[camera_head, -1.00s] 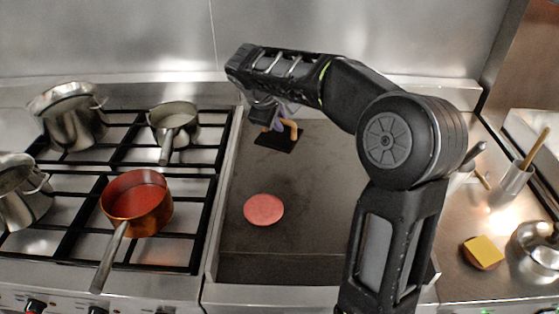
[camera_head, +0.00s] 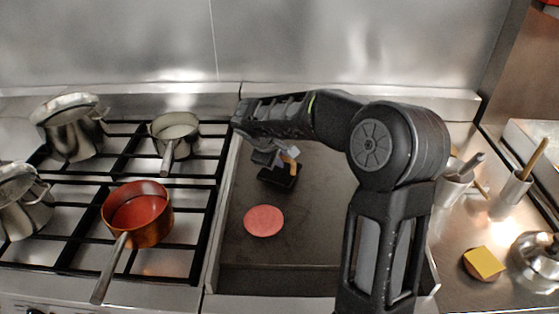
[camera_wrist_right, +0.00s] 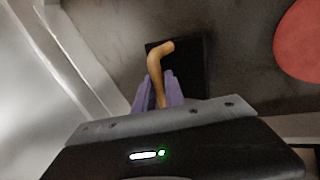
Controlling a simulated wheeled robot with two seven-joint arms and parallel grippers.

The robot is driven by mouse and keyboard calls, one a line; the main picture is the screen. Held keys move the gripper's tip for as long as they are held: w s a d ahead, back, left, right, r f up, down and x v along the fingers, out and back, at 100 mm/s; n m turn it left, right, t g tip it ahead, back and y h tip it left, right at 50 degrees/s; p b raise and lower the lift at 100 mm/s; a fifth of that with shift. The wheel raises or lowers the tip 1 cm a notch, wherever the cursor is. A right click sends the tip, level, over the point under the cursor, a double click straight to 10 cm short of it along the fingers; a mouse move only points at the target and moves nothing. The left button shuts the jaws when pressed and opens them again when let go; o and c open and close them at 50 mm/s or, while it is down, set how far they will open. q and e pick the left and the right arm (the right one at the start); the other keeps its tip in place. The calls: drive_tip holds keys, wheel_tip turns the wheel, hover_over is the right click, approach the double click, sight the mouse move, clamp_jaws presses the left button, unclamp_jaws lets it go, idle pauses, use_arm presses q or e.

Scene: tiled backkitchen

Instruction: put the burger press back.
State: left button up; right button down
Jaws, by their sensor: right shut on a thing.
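The burger press is a dark flat plate (camera_head: 277,178) with a tan bent handle (camera_wrist_right: 157,66). In the head view it is at the far left part of the griddle, behind the pink patty. My right gripper (camera_wrist_right: 158,90) has purple fingers shut on the handle, and the plate hangs below them. I cannot tell whether the plate touches the griddle. The pink round patty (camera_head: 264,220) lies flat on the griddle (camera_head: 310,215), apart from the press. It also shows in the right wrist view (camera_wrist_right: 300,40). My left gripper is not in view.
The stove on the left holds a copper saucepan (camera_head: 138,213), a small steel pan (camera_head: 174,128) and two steel pots (camera_head: 70,128). The right counter has utensil holders (camera_head: 510,193), a bun with cheese (camera_head: 483,263) and a metal lidded vessel (camera_head: 536,262). Griddle right of the patty is clear.

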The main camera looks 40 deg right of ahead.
drive_tip(key=shift+f, duration=0.55)
drive_tip(key=shift+f, duration=0.2)
drive_tip(key=c, duration=1.4)
unclamp_jaws()
drive_tip(key=shift+r, duration=0.15)
drive_tip(key=b+v, duration=0.1)
drive_tip(key=v, duration=1.1)
